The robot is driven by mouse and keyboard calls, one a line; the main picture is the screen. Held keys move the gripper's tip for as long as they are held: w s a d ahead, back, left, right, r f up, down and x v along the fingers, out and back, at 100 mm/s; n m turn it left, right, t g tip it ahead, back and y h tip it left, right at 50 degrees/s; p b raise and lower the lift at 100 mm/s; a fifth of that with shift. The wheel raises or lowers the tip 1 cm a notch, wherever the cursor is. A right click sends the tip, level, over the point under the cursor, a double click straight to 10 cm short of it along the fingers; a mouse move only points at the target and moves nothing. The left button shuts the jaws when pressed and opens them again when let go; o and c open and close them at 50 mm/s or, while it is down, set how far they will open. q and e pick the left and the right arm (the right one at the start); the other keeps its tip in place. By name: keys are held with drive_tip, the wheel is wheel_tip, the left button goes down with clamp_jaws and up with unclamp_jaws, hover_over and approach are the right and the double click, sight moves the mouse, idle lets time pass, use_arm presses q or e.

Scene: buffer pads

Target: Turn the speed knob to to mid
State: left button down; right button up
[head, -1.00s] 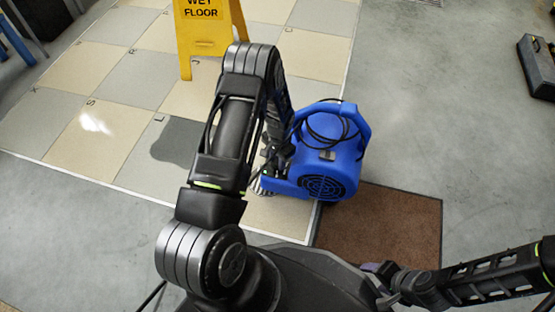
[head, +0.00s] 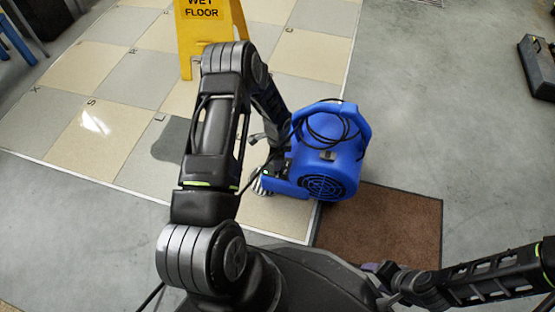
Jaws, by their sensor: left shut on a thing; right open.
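A blue blower (head: 330,165) stands upright at the centre right, partly on the tiles and partly on a brown mat. It has a round dark grille and a black cable looped over its handle. My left gripper (head: 275,152) reaches down at the blower's left side. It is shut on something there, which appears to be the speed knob. The knob itself is hidden behind the gripper, so its setting cannot be read. My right gripper (head: 379,284) is low at the bottom right, open and apart from the blower.
A yellow wet-floor sign (head: 209,30) stands behind my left arm. A dark wet patch (head: 171,142) lies on the tiles. The brown mat (head: 385,230) lies in front of the blower. A black case (head: 538,65) is at the far right. The grey floor between is clear.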

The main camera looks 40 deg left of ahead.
idle(0.3)
use_arm(q)
drive_tip(key=c, duration=1.1)
unclamp_jaws()
drive_tip(key=shift+o, duration=0.2)
drive_tip(key=shift+r, duration=0.1)
drive_tip(key=r+p, duration=0.1)
drive_tip(key=r, duration=0.2)
drive_tip(key=r+p, duration=0.2)
drive_tip(key=r, duration=0.2)
drive_tip(key=shift+s+d+r, duration=0.1)
drive_tip(key=shift+s+r, duration=0.1)
drive_tip(key=shift+r, duration=0.1)
